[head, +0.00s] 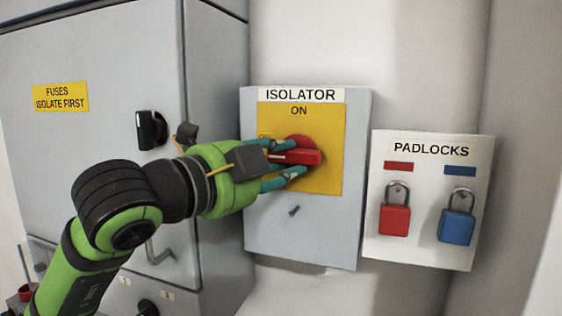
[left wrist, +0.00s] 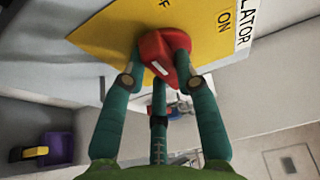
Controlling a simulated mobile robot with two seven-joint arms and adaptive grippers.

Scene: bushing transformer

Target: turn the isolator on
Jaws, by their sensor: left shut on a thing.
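The isolator box (head: 262,222) is grey with a yellow plate (head: 326,175), marked ON at the top and with a partly covered label at the left. Its red rotary handle (head: 311,157) lies about level across the plate. A white mark shows toward its left end. My left gripper (head: 292,159) reaches in from the left, shut on the handle, with one finger above and one below. The left wrist view shows the red handle (left wrist: 163,55) between the fingertips of the left gripper (left wrist: 160,80). My right gripper is out of view.
A padlock board (head: 428,170) hangs just right of the isolator, with a red padlock (head: 395,220) and a blue padlock (head: 457,226). A grey cabinet (head: 95,120) with a black handle (head: 150,130) stands at the left, close to my arm.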

